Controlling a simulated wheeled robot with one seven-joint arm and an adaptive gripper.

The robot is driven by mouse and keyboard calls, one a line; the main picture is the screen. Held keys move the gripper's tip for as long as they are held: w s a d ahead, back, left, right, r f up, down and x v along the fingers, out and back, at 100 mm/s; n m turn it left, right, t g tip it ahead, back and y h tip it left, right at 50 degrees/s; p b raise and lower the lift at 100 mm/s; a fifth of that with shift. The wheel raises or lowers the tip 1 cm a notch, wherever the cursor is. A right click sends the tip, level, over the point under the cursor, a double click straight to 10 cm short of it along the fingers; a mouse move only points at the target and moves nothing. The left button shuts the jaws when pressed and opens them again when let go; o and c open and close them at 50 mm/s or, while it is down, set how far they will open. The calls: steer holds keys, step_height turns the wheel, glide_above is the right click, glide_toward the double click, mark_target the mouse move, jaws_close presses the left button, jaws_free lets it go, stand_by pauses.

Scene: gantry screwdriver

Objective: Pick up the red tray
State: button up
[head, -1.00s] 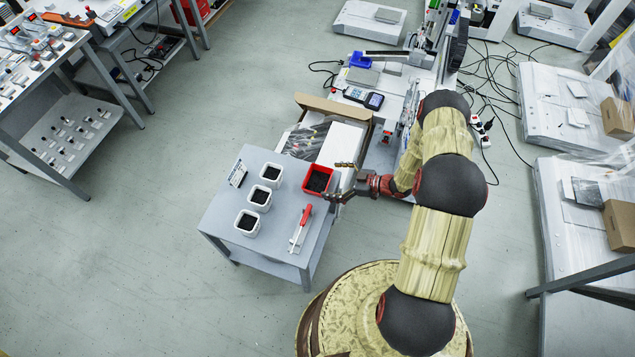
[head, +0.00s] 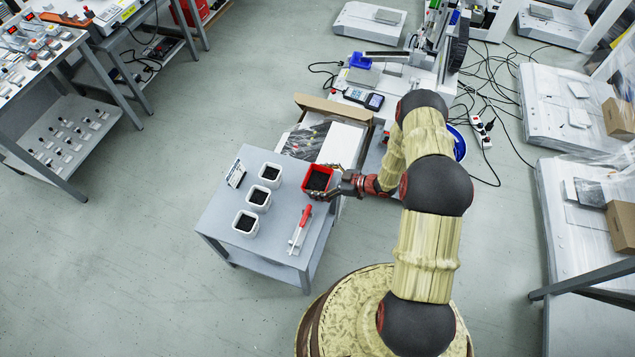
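The red tray (head: 318,180) is a small square container with dark contents. It stands at the back right corner of the small grey table (head: 225,215) in the head view. My gripper (head: 324,184) reaches in from the right. One finger shows at the tray's front side and another near its back right rim, so the fingers are apart around the tray. Whether they touch its walls is too small to tell.
White trays with dark contents, one of them here (head: 258,198), stand in a row left of the red tray. A red-handled tool (head: 301,229) lies on the table in front of it. An open cardboard box (head: 330,108) stands behind the table.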

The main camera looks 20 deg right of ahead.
steer(key=c, duration=0.6)
steer(key=shift+c, duration=0.5)
